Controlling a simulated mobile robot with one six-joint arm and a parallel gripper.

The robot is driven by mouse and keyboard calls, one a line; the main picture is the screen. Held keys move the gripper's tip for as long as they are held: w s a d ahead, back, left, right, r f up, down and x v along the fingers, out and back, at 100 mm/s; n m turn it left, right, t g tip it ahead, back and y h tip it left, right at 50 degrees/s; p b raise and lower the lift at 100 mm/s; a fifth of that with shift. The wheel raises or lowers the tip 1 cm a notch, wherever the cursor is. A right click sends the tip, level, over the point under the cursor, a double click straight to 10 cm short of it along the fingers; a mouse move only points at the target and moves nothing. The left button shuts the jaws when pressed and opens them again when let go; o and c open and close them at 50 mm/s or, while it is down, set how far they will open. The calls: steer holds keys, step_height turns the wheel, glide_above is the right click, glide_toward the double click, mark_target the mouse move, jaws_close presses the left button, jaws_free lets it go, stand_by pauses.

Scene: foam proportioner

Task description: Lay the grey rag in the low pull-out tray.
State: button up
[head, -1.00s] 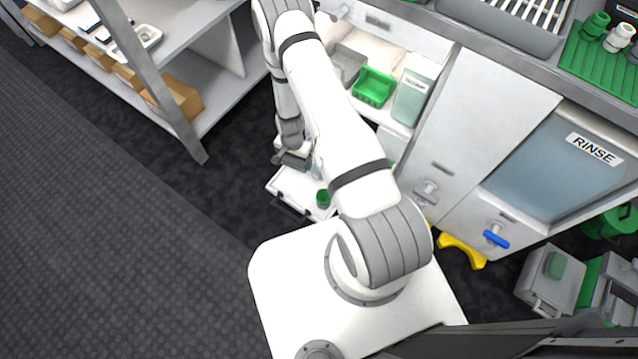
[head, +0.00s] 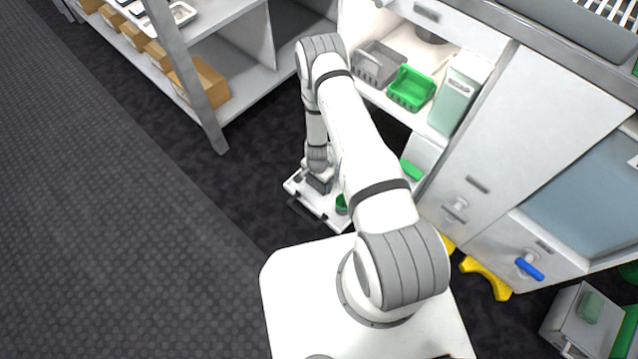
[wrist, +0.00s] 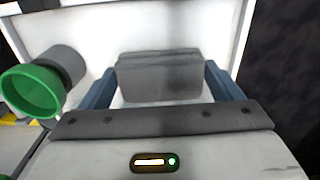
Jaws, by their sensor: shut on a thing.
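The grey rag (wrist: 160,76) is a dark grey folded block between the two blue fingers of my gripper (wrist: 158,85) in the wrist view. My gripper is shut on it. The low pull-out tray (wrist: 200,28) is white and lies below and around the rag; whether the rag touches its floor I cannot tell. In the head view the tray (head: 325,215) is out near the floor, and my gripper (head: 318,187) is over its far left part. A green cup-like part (wrist: 30,92) with a grey body is at the left in the wrist view, and it also shows in the head view (head: 341,204).
The cabinet shelf above holds a grey bin (head: 378,64), a green basket (head: 411,88) and a pale green container (head: 458,95). A shelf rack (head: 213,125) stands at left. Yellow feet (head: 487,278) lie at the cabinet base. The dark floor left of the tray is clear.

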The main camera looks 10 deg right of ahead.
steer(key=shift+f, duration=0.4)
steer(key=shift+f, duration=0.2)
steer(key=o, duration=0.9)
steer(key=shift+r, duration=0.1)
